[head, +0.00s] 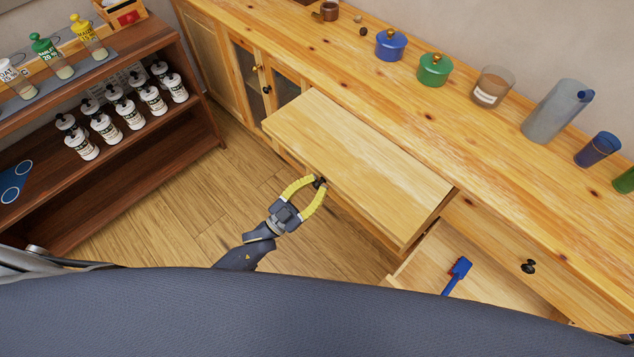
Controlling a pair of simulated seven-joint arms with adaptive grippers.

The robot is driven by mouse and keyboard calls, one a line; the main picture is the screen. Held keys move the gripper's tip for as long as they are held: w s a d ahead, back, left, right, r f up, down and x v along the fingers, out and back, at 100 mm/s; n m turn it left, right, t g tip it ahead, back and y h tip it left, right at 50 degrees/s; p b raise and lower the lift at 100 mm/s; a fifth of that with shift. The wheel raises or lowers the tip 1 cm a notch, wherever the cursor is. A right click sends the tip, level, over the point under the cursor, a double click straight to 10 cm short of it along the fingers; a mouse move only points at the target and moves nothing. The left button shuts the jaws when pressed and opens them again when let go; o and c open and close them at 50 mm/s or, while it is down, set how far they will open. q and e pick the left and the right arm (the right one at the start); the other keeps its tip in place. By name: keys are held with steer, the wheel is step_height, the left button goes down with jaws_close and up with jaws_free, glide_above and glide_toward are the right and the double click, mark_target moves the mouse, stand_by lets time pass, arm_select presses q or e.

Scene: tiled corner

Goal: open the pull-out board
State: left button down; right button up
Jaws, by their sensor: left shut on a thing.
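The pull-out board (360,160) is a flat light-wood panel. It sticks out from under the top of the wooden counter (400,104) over the floor. A dark knob (320,182) sits on its front edge, toward the left. My left gripper (319,184), with yellow fingers, is shut on this knob from the front. The fingertips partly hide the knob. My right gripper is not in view.
An open drawer (425,258) with a blue brush-like tool (457,274) is right of the board. Lidded pots, a jar (490,88) and a grey pitcher (556,110) stand on the counter. A dark shelf (150,140) with bottles is at left. Floor (190,195) between is clear.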

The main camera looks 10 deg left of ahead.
arm_select(q)
steer(key=c, duration=1)
jaws_free()
steer(key=shift+c, duration=0.2)
steer(key=v, duration=1.2)
